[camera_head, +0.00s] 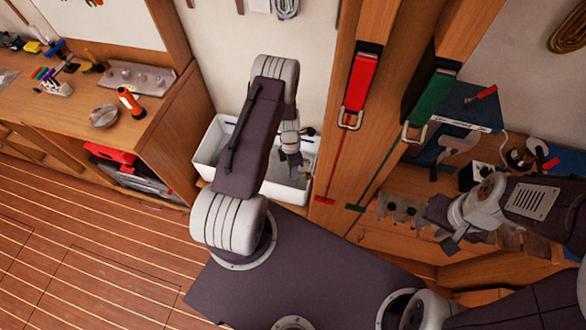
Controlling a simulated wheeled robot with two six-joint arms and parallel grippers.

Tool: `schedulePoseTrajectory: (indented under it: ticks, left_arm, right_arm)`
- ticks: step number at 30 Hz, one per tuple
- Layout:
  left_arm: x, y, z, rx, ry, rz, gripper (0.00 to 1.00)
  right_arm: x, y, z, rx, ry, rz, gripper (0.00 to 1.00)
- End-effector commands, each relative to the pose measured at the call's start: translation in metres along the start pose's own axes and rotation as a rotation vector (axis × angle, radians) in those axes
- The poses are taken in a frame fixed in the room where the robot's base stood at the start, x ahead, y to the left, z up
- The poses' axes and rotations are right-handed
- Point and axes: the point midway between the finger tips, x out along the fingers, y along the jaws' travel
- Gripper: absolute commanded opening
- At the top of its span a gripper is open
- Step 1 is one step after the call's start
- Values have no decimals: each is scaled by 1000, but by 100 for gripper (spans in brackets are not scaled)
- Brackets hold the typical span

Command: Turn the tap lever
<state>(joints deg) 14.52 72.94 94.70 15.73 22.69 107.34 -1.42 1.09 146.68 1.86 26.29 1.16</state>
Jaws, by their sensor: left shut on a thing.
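My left gripper (295,163) is over the right part of a white double basin (210,150), fingers pointing down. It is shut on what appears to be the tap lever, which the gripper hides. A small dark fitting (308,131) shows at the back edge of the basin, just right of the gripper; I cannot tell whether it is part of the tap. My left arm covers the middle of the basin. My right gripper (442,226) is at the right, in front of the wooden bench, with its fingers apart and nothing seen between them.
A wooden post stands right of the basin, with a red strap (359,80) and a green strap (430,103). A blue box (462,105) stands at the right. The plank floor at lower left is clear.

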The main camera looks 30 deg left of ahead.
Motion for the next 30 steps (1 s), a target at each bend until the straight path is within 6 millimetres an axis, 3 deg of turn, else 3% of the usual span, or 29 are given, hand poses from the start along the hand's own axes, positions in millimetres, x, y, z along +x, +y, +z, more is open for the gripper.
schedulePoseTrajectory:
  ticks: [13,14,16,26,30]
  left_arm:
    - [-1,0,1,-11,-4,3,0]
    - [-1,0,1,-11,-4,3,17]
    - [-1,0,1,-11,-4,3,36]
    - [-2,0,0,-10,-3,2,36]
    - [-21,1,1,-11,-5,5,36]
  right_arm:
    - [0,0,0,0,0,0,36]
    - [0,0,0,0,0,0,36]
    - [0,0,0,0,0,0,36]
    - [0,0,0,0,0,0,36]
    - [5,0,0,0,0,0,36]
